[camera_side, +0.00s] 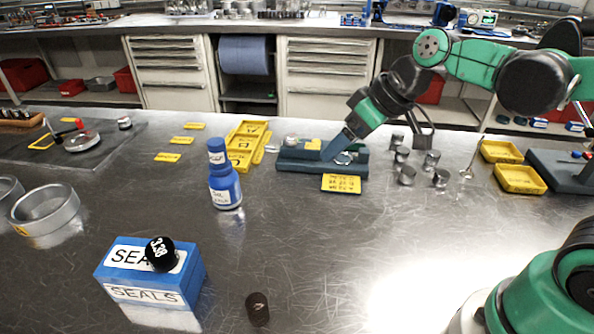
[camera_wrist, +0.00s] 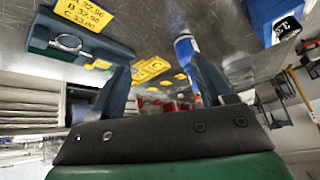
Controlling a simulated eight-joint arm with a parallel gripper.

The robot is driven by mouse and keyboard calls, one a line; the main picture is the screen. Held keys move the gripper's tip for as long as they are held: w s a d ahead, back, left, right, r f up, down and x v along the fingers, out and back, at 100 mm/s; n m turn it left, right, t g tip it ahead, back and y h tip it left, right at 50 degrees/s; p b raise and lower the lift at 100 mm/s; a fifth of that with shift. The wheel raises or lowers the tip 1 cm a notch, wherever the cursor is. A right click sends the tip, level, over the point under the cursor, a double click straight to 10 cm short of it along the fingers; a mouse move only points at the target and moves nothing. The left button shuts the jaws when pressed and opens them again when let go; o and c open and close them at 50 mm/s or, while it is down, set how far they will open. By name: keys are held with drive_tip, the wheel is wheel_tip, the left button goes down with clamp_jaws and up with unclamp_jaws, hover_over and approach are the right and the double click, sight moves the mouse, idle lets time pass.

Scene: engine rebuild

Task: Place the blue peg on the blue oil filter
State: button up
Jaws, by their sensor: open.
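A blue bottle-shaped thing (camera_side: 225,186) with a white label stands upright mid-table in the side view. A blue cylindrical piece (camera_side: 217,151) with a white band sits at its top. I cannot tell whether these are the oil filter and the peg. The bottle-shaped thing also shows in the wrist view (camera_wrist: 184,46), partly behind a finger. My gripper (camera_side: 337,147) is at the dark blue-grey fixture block (camera_side: 295,163), right of and behind the bottle. In the wrist view my gripper (camera_wrist: 160,70) has its fingers apart, with nothing seen held between them.
A blue SEALS box (camera_side: 150,277) with a black cylinder (camera_side: 160,254) on it stands at front left. A dark cylinder (camera_side: 257,309) stands nearby. Several metal cups (camera_side: 406,174) and yellow trays (camera_side: 520,178) are at right.

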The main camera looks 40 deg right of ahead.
drive_tip(key=s+d+m+h, duration=0.1)
drive_tip(key=s+d+f+m+h, duration=0.1)
drive_tip(key=s, duration=0.1)
drive_tip(key=s+f+m+t, duration=0.1)
drive_tip(key=shift+s+d+h, duration=0.25)
drive_tip(key=shift+d+h, duration=0.15)
